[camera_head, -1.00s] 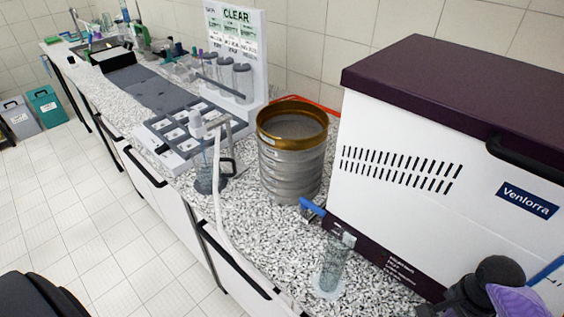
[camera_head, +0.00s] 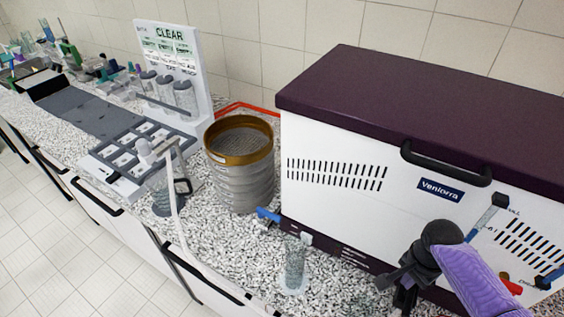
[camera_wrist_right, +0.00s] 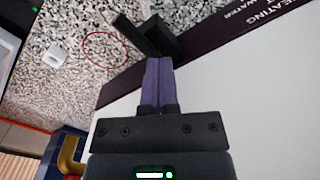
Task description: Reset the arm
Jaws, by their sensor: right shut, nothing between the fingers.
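My right arm comes in from the lower right of the head view, with a purple link and a dark round joint. My right gripper (camera_head: 404,292) is dark and hangs low in front of the white machine. In the right wrist view its two purple fingers (camera_wrist_right: 159,72) lie side by side, shut and empty. A black bracket-like piece (camera_wrist_right: 165,38) shows just past the fingertips; whether they touch it I cannot tell. My left gripper is not in view.
The white machine (camera_head: 345,215) with a purple lid (camera_head: 420,105) fills the right. A sieve stack (camera_head: 238,175), a glass cylinder (camera_head: 293,270) and a bottle with a tube (camera_head: 160,190) stand on the speckled counter (camera_head: 235,240). Floor is clear at lower left.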

